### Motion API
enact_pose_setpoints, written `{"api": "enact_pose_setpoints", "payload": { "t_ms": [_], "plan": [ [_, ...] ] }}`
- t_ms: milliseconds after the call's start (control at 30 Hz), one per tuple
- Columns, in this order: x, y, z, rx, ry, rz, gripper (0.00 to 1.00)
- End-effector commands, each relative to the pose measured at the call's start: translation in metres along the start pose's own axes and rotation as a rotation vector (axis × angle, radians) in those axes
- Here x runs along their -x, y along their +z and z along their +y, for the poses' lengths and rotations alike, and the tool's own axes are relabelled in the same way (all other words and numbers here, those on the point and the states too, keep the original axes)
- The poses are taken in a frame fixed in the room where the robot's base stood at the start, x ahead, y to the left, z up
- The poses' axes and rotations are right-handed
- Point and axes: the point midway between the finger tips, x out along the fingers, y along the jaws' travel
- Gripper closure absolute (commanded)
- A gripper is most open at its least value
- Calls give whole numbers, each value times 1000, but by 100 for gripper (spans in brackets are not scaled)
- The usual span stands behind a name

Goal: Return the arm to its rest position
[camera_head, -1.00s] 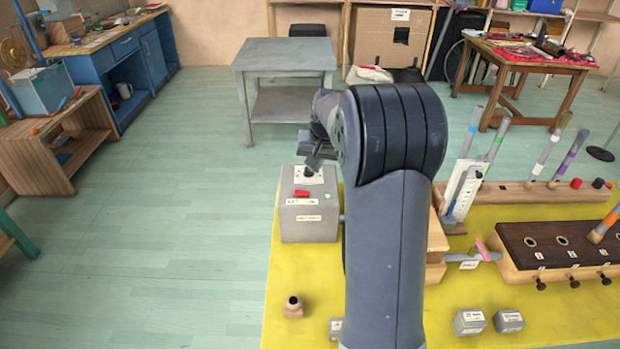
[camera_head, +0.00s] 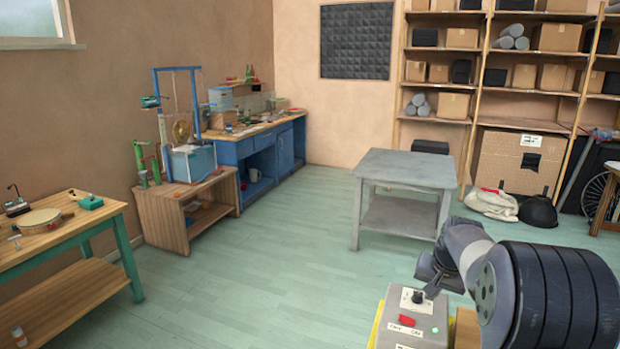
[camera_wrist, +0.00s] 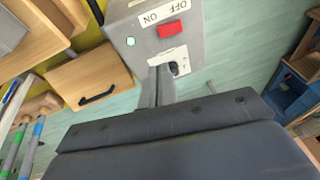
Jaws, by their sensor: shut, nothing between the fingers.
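My gripper (camera_head: 430,289) is shut and empty, low over the grey control box (camera_head: 432,322) at the bottom right of the head view. In the wrist view its closed fingers (camera_wrist: 158,86) point at the box (camera_wrist: 118,20), close beside a dark knob or lever (camera_wrist: 174,68) on a white plate. I cannot tell whether they touch it. My arm is bent and reaches forward, away from the head camera.
A grey table (camera_head: 405,172) stands beyond the box. A blue bench (camera_head: 262,150) and a green-legged table (camera_head: 60,240) stand at left. The floor between is clear.

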Motion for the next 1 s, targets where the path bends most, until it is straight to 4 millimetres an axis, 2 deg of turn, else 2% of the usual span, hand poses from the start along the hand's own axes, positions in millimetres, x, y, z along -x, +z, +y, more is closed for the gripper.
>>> {"api": "enact_pose_setpoints", "payload": {
  "t_ms": [300,500,700,1000],
  "plan": [
    [-64,2,-12,-1,0,-5,100],
    [-95,6,-12,-2,-1,-6,100],
    [-106,8,-11,-3,-2,-9,100],
    [-107,8,-11,-3,-1,-12,100]
  ]
}}
